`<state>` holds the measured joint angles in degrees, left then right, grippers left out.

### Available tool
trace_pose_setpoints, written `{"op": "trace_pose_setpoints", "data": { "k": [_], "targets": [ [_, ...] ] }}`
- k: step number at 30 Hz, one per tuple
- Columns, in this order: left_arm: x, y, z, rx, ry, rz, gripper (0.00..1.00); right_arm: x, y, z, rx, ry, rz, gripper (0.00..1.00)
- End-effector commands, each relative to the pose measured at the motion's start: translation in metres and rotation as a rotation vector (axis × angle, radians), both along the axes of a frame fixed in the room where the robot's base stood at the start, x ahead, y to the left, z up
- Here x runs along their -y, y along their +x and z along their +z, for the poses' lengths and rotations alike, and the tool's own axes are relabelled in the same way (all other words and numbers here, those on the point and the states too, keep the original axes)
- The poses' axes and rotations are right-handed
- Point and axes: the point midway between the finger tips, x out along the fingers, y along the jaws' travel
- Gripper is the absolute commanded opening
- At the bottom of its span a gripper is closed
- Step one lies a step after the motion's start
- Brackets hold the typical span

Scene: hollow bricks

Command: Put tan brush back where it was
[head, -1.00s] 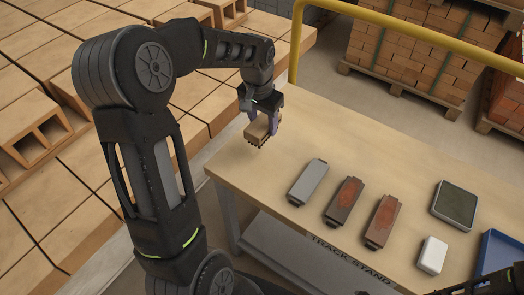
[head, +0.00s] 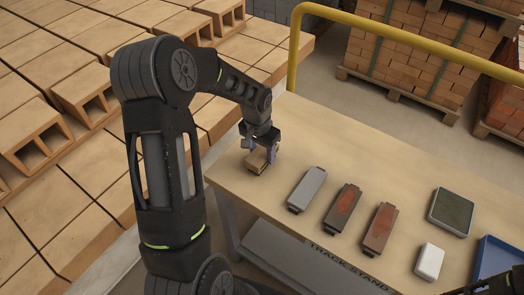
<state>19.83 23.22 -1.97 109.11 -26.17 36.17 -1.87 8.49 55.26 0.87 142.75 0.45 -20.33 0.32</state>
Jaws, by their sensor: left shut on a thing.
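The tan brush (head: 256,163) is in my left gripper (head: 260,150), at the left end of the table. The gripper is shut on it, with its fingers around the brush's upper part. The brush is at or just above the tabletop; I cannot tell whether it touches. Its bristles are hard to make out now. My right gripper is not clearly in view; only a dark piece shows in the bottom right corner.
On the table (head: 300,130), right of the brush, lie a grey block (head: 306,188) and two reddish-stained brown blocks (head: 342,207) (head: 378,228). Beyond are a dark-padded tray (head: 452,211), a white block (head: 429,261) and a blue tray (head: 485,268). A yellow rail (head: 400,37) runs behind.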

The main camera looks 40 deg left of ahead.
Motion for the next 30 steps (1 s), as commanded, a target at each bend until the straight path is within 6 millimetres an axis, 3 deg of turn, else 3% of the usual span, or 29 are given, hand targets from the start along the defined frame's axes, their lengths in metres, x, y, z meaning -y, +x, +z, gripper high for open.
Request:
{"op": "trace_pose_setpoints", "data": {
  "k": [11, 12, 19, 30],
  "targets": [
    [-0.0003, 0.0004, -0.0055, 0.001, 0.001, 0.000, 0.11, 0.0000, 0.0003, -0.0042, 0.001, 0.001, 0.000, 0.36],
    [-0.0003, 0.0003, -0.0041, 0.001, 0.001, 0.000, 0.51, -0.0001, 0.0004, -0.0027, 0.001, 0.001, 0.000, 0.36],
    [-0.0003, 0.0002, -0.0036, 0.001, 0.001, 0.001, 0.70, -0.0002, 0.0003, -0.0023, 0.001, 0.001, 0.001, 0.36],
    [-0.0004, 0.0003, 0.0017, 0.001, 0.001, 0.001, 0.71, 0.0001, -0.0001, 0.0025, 0.000, 0.000, 0.000, 0.36]
  ]
}}
